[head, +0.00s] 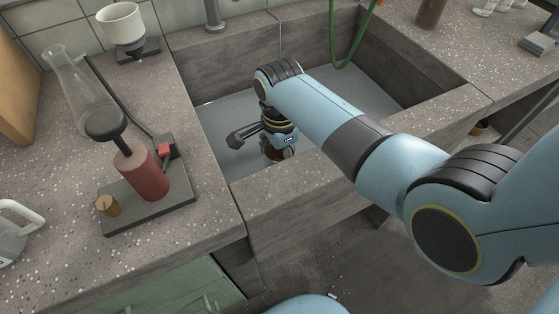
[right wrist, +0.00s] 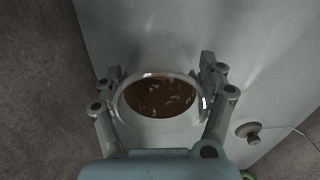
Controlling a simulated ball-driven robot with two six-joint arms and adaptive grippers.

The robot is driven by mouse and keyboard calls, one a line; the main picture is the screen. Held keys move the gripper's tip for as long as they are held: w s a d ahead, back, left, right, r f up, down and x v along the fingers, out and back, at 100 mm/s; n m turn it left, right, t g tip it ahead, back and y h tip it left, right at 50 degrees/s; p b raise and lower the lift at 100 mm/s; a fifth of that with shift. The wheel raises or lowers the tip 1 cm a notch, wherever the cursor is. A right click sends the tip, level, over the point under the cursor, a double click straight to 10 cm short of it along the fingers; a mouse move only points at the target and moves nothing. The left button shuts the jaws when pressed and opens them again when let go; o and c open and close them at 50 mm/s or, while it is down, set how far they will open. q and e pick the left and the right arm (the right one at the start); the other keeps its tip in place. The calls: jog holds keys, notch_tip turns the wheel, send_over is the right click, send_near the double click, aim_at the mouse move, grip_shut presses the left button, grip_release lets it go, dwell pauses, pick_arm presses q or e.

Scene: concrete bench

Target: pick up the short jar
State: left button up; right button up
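The short jar (right wrist: 160,128) is a clear glass jar with brown contents, seen from above in the right wrist view. It stands on the pale grey sink floor. My right gripper (right wrist: 162,78) is open, with one finger on each side of the jar and the jar between them; any gap is very small. My left gripper is not in view.
The concrete sink (head: 285,193) has raised walls around my right gripper. A green hose (head: 347,55) hangs at its back right. A drain fitting (right wrist: 248,130) lies right of the jar. On the left bench stand a flask (head: 82,85), a white cup (head: 121,24) and a red cylinder (head: 142,175).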

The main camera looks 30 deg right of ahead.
jog(key=c, duration=0.8)
